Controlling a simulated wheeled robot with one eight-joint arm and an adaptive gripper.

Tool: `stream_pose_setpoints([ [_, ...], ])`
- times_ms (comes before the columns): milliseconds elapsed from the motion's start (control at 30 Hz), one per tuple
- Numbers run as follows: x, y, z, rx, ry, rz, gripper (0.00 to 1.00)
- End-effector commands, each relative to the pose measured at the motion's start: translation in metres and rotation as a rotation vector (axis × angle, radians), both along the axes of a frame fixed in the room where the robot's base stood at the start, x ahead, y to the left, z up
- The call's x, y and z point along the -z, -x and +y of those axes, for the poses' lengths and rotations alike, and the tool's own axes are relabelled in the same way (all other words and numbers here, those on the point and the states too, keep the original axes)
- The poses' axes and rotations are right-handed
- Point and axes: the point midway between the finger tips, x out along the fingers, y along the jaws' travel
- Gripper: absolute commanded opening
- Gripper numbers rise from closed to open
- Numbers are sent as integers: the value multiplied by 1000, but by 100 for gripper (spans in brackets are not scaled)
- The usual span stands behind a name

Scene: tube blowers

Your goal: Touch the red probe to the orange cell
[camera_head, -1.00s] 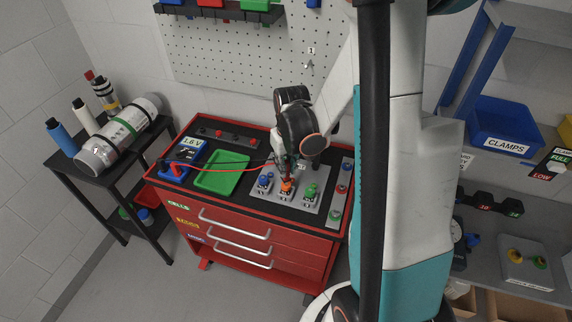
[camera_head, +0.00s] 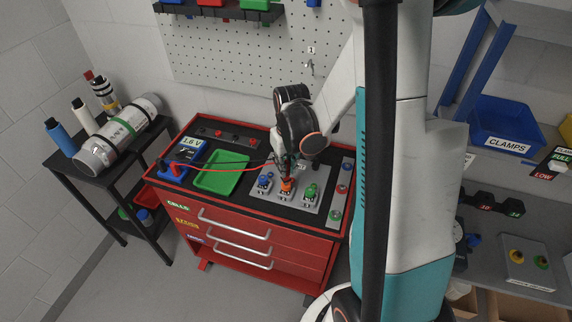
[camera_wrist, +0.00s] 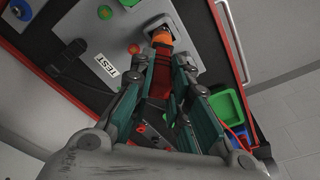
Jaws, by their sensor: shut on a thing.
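The orange cell (camera_head: 287,184) stands on a grey plate (camera_head: 270,199) on the red cabinet's top, between a blue cell (camera_head: 264,182) and a green cell (camera_head: 310,191). My gripper (camera_wrist: 160,84) points down over the orange cell, shut on the red probe (camera_wrist: 161,68). In the wrist view the probe runs to the orange cell (camera_wrist: 161,38); its end meets or overlaps the orange top, and I cannot tell contact for certain. A red lead (camera_head: 228,166) runs from the probe to the blue meter (camera_head: 182,168), whose display (camera_head: 191,142) appears to read 1.6 V.
A green tray (camera_head: 222,173) lies left of the cells. Round buttons sit on a strip (camera_head: 341,190) at the cabinet's right edge. A side table (camera_head: 95,165) with a large cylinder stands left. Shelves with a blue CLAMPS bin (camera_head: 505,128) stand right.

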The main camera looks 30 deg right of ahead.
Motion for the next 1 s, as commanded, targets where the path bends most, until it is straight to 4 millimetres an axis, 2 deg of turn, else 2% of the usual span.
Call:
stream_pose_setpoints([
  [1000,7,0,0,0,0,0,0],
])
